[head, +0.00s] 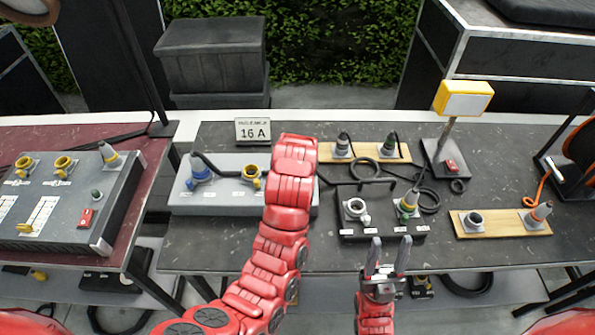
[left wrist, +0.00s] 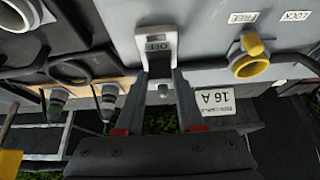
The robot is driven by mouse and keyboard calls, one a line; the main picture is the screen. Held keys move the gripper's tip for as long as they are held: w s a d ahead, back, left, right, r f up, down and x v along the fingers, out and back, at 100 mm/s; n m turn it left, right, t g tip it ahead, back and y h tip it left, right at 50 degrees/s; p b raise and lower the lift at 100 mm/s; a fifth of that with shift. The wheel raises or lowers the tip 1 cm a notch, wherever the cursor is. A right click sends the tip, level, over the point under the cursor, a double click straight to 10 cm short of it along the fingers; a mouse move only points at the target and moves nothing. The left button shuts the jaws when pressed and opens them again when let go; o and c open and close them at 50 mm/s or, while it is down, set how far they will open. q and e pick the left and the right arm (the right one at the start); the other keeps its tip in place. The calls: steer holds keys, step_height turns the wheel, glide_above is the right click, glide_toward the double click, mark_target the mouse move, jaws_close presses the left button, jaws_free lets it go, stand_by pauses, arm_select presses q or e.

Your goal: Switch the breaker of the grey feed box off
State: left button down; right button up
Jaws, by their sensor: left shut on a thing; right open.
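The grey feed box (head: 232,163) lies on the middle table, with a blue plug (head: 201,171) and a yellow socket (head: 251,178) on its top. My left arm reaches over its right part and hides the breaker and left gripper in the head view. In the left wrist view, my left gripper (left wrist: 161,74) is shut on the breaker (left wrist: 157,43), a light housing with a dark face, one finger at each side. I cannot read the breaker's position. My right gripper (head: 388,250) is open and empty, in front of the black box.
A black box (head: 380,222) with a socket and a plug lies right of the feed box. A 16 A sign (head: 253,131) stands behind the feed box. Another panel (head: 60,195) with a red switch (head: 86,218) is on the left table. A yellow-topped post (head: 464,98) stands at the back right.

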arm_select(q)
steer(key=t+b, duration=0.1)
steer(key=s+f+t+b, duration=0.1)
steer(key=t+b, duration=0.1)
steer(key=s+t+b, duration=0.1)
steer(key=b, duration=0.1)
steer(key=shift+f, duration=0.25)
steer(key=shift+s+r+t+b, duration=0.1)
steer(key=shift+s+t+b, duration=0.15)
steer(key=shift+t+b, duration=0.55)
steer(key=c, duration=0.5)
jaws_free()
steer(key=shift+w, duration=0.1)
steer(key=shift+r, duration=0.1)
